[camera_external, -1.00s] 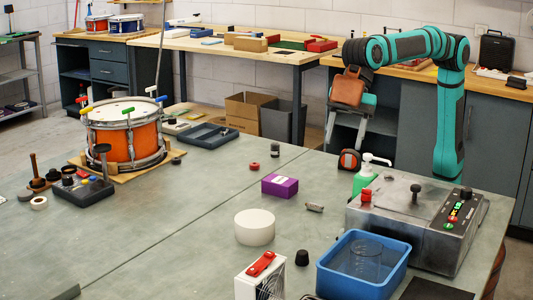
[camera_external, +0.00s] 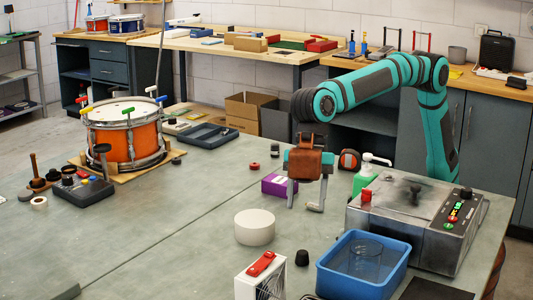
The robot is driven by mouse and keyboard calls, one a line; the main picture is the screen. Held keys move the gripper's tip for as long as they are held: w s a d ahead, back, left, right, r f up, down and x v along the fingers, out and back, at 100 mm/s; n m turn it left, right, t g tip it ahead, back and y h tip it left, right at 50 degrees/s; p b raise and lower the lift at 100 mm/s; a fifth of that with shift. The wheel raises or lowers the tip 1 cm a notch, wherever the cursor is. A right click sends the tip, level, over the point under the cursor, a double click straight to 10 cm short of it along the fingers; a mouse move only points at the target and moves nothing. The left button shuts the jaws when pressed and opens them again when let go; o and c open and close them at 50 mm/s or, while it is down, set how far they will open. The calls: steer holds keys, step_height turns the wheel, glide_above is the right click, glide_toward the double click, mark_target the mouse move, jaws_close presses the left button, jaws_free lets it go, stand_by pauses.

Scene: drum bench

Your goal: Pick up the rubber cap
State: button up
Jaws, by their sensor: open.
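A small black tapered piece (camera_external: 302,257), which looks like the rubber cap, stands on the grey bench between the white fan unit and the blue tub. My gripper (camera_external: 306,206) is open, pointing down with nothing between its fingers. It hangs over the bench behind the black piece, farther from the camera. Its left finger overlaps the right end of the purple box (camera_external: 272,185) in the picture. Its right finger is close to a small metal piece (camera_external: 314,207); I cannot tell whether they touch.
A white round block (camera_external: 254,227) lies left of the black piece. The blue tub (camera_external: 335,283) and white fan unit (camera_external: 247,282) flank it. A metal machine (camera_external: 385,232) and a green bottle (camera_external: 362,182) stand right of my gripper.

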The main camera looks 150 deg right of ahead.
glide_above(303, 251)
steer(key=s+d, duration=0.1)
steer(key=s, duration=0.1)
step_height(303, 251, down, 6)
steer(key=shift+s+d+r, duration=0.1)
steer(key=shift+s+d, duration=0.05)
steer(key=shift+x, duration=2.7)
steer(key=c, duration=1)
